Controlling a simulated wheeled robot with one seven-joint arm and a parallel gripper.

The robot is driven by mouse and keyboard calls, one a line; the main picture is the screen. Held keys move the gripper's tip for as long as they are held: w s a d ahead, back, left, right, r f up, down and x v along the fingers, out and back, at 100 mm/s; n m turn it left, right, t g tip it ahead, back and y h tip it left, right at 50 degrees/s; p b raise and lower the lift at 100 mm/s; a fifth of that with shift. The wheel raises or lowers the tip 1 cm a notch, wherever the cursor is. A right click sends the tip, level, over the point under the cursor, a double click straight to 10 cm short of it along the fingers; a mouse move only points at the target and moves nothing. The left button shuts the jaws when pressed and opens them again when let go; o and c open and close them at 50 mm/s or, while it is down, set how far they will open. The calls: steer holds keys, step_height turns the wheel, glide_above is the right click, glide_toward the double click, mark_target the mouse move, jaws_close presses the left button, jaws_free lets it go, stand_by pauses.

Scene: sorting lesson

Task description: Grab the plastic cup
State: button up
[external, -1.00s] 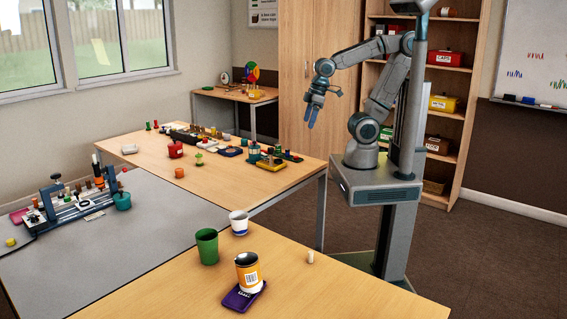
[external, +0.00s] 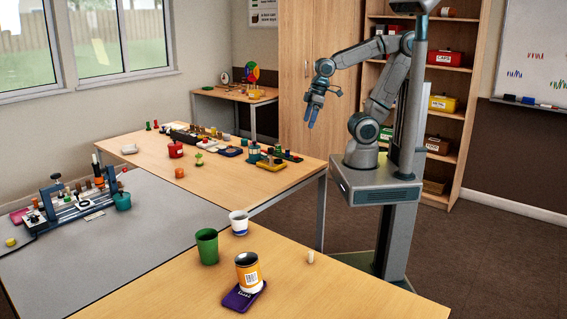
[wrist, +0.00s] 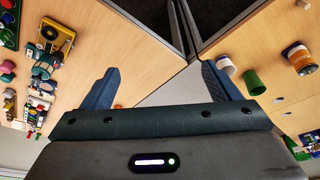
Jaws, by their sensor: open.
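A green cup (external: 207,246) stands upright on the near wooden table (external: 330,290). A white cup with a blue patch (external: 239,227) stands just behind it, to the right. I cannot tell which is the plastic cup. My gripper (external: 312,118) is raised in the air, over the floor beyond the tables, far from both cups. In the wrist view its fingers (wrist: 160,76) are spread apart with nothing between them. The green cup (wrist: 254,82) and the white cup (wrist: 226,65) show there to the right of the right finger.
An orange jar with a dark lid (external: 248,273) stands on a purple pad (external: 233,300), right of the green cup. A small beige peg (external: 310,257) stands farther right. The far wooden table (external: 145,160) holds many small items. A grey bench (external: 140,225) carries a blue fixture (external: 75,203).

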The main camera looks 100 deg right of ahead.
steer(key=shift+o, duration=0.3)
steer(key=shift+w, duration=0.1)
steer(key=n+t+y+b, duration=0.2)
steer(key=n+t+b, duration=0.1)
steer(key=n+b, duration=0.3)
glide_above(200, 252)
steer(key=s+d, duration=0.4)
steer(key=s, duration=0.5)
step_height(200, 252, down, 16)
steer(key=m, duration=0.1)
steer(key=p+x, duration=0.1)
steer(key=x, duration=1.2)
steer(key=shift+d, duration=0.15)
steer(key=c, duration=1.1)
